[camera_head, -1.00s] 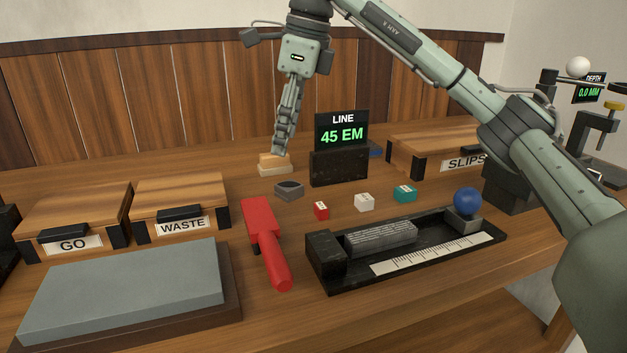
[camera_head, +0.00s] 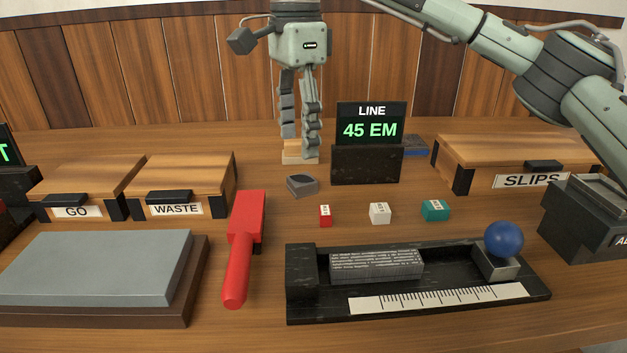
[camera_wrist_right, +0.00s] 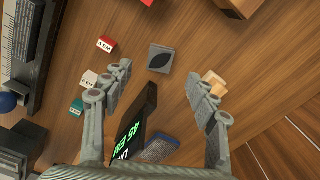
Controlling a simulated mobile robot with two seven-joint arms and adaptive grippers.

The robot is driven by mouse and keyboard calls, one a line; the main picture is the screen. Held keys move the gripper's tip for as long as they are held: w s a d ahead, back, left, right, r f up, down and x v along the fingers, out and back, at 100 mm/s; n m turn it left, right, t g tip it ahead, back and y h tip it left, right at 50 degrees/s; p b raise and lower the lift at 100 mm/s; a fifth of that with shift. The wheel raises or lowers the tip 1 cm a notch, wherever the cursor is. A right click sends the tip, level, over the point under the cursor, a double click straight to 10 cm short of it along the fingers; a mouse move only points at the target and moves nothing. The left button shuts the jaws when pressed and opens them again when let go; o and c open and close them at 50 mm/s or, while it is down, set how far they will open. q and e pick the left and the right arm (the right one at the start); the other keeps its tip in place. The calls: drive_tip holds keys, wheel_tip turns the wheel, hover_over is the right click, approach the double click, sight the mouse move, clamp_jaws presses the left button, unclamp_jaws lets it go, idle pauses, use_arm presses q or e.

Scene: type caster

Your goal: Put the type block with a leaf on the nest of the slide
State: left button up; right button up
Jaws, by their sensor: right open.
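A grey block with a dark leaf shape on its top (camera_wrist_right: 162,58) lies on the table in the right wrist view. In the head view this grey block (camera_head: 302,185) sits in front of the wooden piece, left of the LINE display. My right gripper (camera_head: 300,150) is open and empty, above and behind the block, close to a small pale wooden piece (camera_head: 293,158). In the right wrist view the block shows between and beyond the open fingers (camera_wrist_right: 160,78). I cannot tell for sure which part is the slide's nest. My left gripper is not in view.
Red (camera_head: 325,216), white (camera_head: 380,213) and teal (camera_head: 435,210) small blocks stand in front of the LINE display (camera_head: 367,165). A black tray (camera_head: 300,305) with a ruler and a blue ball knob (camera_head: 504,239) lies at front. A red-handled tool (camera_head: 240,250) lies left of it.

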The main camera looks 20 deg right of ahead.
sight(299, 179)
wheel_tip(299, 179, down, 7)
drive_tip(key=shift+p, duration=0.3)
clamp_jaws()
idle(0.4)
